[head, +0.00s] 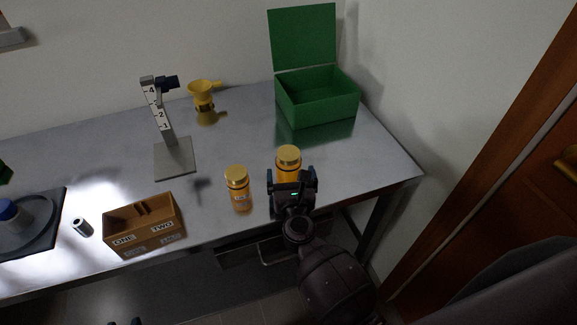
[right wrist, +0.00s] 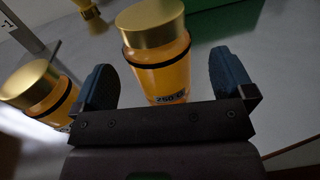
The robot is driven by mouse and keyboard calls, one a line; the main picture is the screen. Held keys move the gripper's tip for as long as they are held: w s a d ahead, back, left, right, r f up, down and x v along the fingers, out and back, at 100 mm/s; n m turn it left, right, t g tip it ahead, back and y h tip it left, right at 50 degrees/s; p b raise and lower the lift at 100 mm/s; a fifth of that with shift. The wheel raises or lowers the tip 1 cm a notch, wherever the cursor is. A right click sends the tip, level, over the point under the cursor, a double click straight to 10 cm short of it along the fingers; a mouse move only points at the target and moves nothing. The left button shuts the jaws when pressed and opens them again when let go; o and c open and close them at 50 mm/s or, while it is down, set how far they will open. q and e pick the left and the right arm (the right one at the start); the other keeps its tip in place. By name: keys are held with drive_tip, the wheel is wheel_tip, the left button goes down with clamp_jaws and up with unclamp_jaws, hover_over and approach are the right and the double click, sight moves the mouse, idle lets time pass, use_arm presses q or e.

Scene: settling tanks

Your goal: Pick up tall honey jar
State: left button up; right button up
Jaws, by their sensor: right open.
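Two amber honey jars with gold lids stand upright on the metal table. One jar (head: 288,157) is at my right gripper, which hides its lower part in the head view. In the right wrist view this jar (right wrist: 160,65), with "250 G" on its label, stands between the two fingers with gaps on both sides. The other jar (head: 239,190) stands to the left and shows outside the left finger in the wrist view (right wrist: 38,90). I cannot tell which jar is taller. My right gripper (head: 291,180) is open and empty. Only dark tips, perhaps of my left gripper (head: 125,322), show at the bottom edge.
An open green box (head: 318,107) stands at the back right. A yellow funnel (head: 203,93) and a numbered stand (head: 174,158) are behind to the left. A brown divided box (head: 145,225) and a small cylinder (head: 82,227) are at the front left. The right table end is clear.

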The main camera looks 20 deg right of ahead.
drive_tip(key=shift+w+d+f, duration=0.1)
drive_tip(key=shift+w+d, duration=0.05)
drive_tip(key=shift+w, duration=0.85)
drive_tip(key=shift+w+d+f, duration=0.1)
drive_tip(key=shift+w+d, duration=0.05)
drive_tip(key=shift+w, duration=0.85)
drive_tip(key=shift+r, duration=0.1)
drive_tip(key=c, duration=1.1)
drive_tip(key=shift+c, duration=0.8)
drive_tip(key=shift+r, duration=0.15)
